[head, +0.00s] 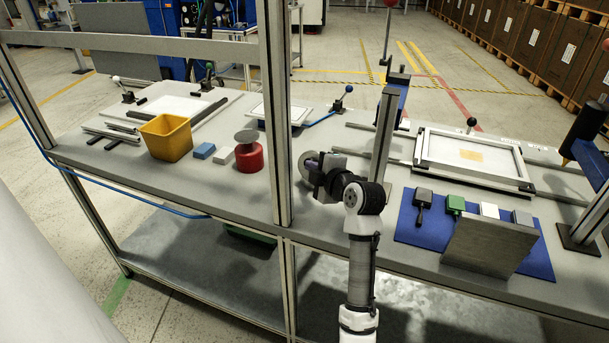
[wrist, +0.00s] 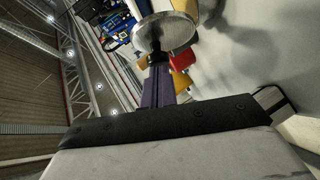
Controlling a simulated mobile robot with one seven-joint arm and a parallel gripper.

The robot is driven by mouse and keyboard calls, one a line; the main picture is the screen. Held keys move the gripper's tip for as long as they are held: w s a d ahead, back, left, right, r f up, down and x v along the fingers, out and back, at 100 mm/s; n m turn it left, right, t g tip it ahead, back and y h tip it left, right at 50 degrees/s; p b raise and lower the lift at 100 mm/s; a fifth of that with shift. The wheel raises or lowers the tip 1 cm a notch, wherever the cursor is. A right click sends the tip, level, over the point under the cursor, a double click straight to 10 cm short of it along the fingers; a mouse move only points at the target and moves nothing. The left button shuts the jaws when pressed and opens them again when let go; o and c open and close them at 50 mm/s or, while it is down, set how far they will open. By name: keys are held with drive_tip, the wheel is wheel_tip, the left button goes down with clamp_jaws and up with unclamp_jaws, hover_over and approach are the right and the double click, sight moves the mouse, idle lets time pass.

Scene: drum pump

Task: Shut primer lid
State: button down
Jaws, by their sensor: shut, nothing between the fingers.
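A round pale grey disc (head: 303,164) shows beside my gripper (head: 316,166) at the middle of the bench in the head view. It looks like the primer lid, but its tin and hinge are hidden behind my arm. In the wrist view a round metal disc (wrist: 165,32) lies just beyond the dark fingers of my gripper (wrist: 159,65); it seems to be the same disc. My gripper is shut and empty. Whether it touches the disc I cannot tell.
Left of my gripper stand a red can (head: 249,158) with a grey dish, small blocks (head: 204,151) and a yellow bin (head: 166,138). An upright frame post (head: 277,100) is close by. Right lie a blue mat (head: 410,224) with pads and a metal plate (head: 490,240).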

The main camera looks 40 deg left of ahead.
sight(315, 153)
drive_tip(key=w, duration=0.1)
drive_tip(key=w+g, duration=0.1)
drive_tip(key=w+r+m+h, duration=0.1)
drive_tip(key=shift+a, duration=0.3)
drive_tip(key=shift+w+a+f+g, duration=0.15)
drive_tip(key=shift+w+g, duration=0.15)
drive_tip(key=shift+w, duration=0.25)
drive_tip(key=shift+w+m, duration=0.35)
drive_tip(key=shift+m, duration=0.05)
drive_tip(key=shift+w+a+f+m+g+h, duration=0.1)
drive_tip(key=shift+w+a+m+g+h, duration=0.1)
drive_tip(key=shift+w+m+g+h, duration=0.45)
drive_tip(key=shift+w+a+f+g, duration=0.1)
drive_tip(key=shift+f+g, duration=0.1)
drive_tip(key=shift+g, duration=0.05)
drive_tip(key=shift+w+a+f+b, duration=0.1)
drive_tip(key=shift+w+f+b, duration=0.15)
drive_tip(key=shift+w, duration=0.15)
drive_tip(key=shift+w+a+f+b, duration=0.1)
drive_tip(key=shift+w+b, duration=0.15)
drive_tip(key=shift+w, duration=0.1)
drive_tip(key=shift+w, duration=0.1)
